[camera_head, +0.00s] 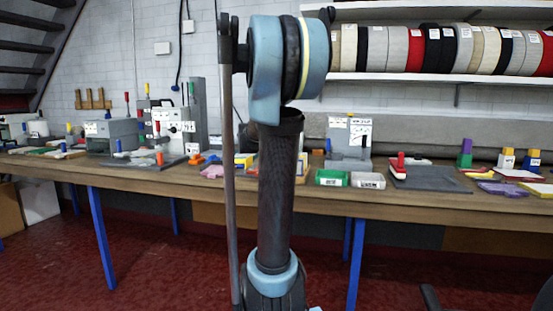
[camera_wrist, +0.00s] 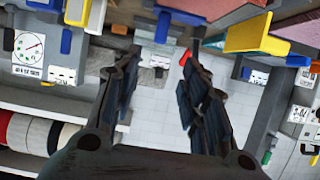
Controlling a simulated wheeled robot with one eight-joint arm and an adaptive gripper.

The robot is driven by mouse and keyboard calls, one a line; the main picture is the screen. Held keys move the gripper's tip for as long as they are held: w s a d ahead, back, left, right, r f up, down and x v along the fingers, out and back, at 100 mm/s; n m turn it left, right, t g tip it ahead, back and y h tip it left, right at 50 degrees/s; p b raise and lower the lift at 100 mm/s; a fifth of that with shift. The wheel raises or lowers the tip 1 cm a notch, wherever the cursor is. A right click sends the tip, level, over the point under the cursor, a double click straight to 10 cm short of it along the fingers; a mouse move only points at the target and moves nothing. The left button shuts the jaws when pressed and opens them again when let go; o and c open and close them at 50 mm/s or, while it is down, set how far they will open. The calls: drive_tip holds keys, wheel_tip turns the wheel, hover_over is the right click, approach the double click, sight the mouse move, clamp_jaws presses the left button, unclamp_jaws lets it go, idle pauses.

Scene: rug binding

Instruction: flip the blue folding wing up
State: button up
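I cannot tell for sure which part is the blue folding wing. In the head view small blue parts show on the bench machines, such as a blue knob (camera_head: 118,145) at the left. My gripper (camera_wrist: 160,57) is open and empty, its dark fingers spread. In the head view my arm hides the bench's middle, and my gripper is not seen.
A long wooden bench (camera_head: 120,169) on blue legs runs along the wall. Grey machines (camera_head: 174,125) stand on its left half. A green box (camera_head: 332,178) and a red-handled tool (camera_head: 400,163) lie right of my arm. Tape rolls (camera_head: 465,49) fill a shelf above.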

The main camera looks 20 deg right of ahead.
drive_tip(key=x, duration=1.6)
drive_tip(key=shift+w+d+f, duration=0.1)
drive_tip(key=shift+w+f, duration=0.05)
drive_tip(key=shift+c, duration=0.2)
clamp_jaws()
drive_tip(key=shift+d, duration=0.1)
